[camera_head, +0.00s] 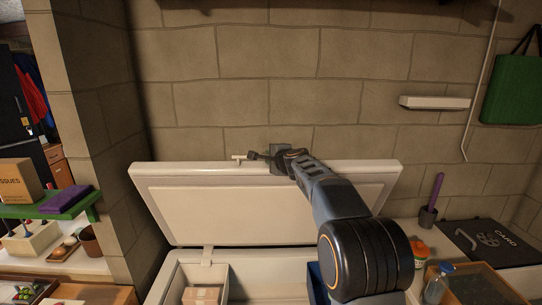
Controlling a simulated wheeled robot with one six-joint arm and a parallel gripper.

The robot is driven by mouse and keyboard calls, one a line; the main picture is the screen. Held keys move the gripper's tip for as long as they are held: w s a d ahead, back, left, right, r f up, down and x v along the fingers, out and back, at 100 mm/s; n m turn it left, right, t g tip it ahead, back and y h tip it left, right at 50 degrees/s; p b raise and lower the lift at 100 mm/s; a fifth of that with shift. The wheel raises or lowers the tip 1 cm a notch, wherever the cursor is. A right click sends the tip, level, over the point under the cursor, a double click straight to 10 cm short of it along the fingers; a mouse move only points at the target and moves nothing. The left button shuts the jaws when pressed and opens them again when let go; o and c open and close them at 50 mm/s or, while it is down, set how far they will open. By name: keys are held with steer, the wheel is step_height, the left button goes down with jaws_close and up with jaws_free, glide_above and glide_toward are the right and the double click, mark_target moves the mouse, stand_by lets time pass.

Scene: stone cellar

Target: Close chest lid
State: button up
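A white chest (177,276) stands against the stone wall with its lid (165,213) raised and leaning back. The chest interior is open to view below the lid. My arm reaches up from the lower right, across the right part of the lid. My gripper (255,157) is at the lid's top edge near its middle, close to a small pale handle-like piece (239,158). I cannot tell whether it touches the lid or whether its fingers are apart.
Inside the chest are a cardboard box (202,296) and something blue (317,283), partly behind my arm. At right stand a bottle (437,284), an orange-lidded jar (420,251) and a black case (490,243).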

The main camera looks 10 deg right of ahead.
steer(key=shift+c, duration=0.3)
jaws_close()
steer(key=shift+a, duration=0.1)
